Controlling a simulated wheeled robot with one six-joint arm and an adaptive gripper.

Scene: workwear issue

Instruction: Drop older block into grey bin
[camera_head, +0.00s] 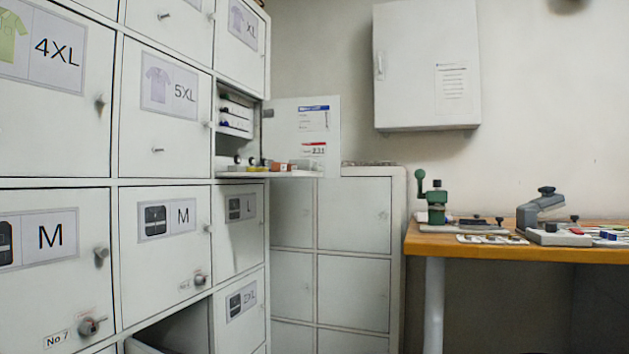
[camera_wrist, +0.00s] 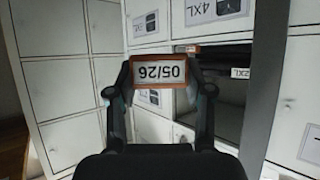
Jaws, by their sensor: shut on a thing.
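My gripper (camera_wrist: 160,78) is shut on an orange-framed block (camera_wrist: 161,72) with a white face. The face reads 05/26, upside down in the wrist view. The block is held in the air between the two black fingers, in front of the lockers. The head view does not show my gripper or this block. Small orange and brown blocks (camera_head: 281,167) sit on the open locker shelf in the head view; their dates are too small to read. A grey rim (camera_head: 141,346) shows low in the head view, at an open compartment; I cannot tell whether it is the grey bin.
Lockers with size labels (camera_head: 165,82) fill the left. An open locker door (camera_head: 302,137) stands beside the shelf. A wooden bench (camera_head: 480,245) with a green hand press (camera_head: 435,201) and tools is at right. A white cabinet (camera_head: 420,70) hangs on the wall.

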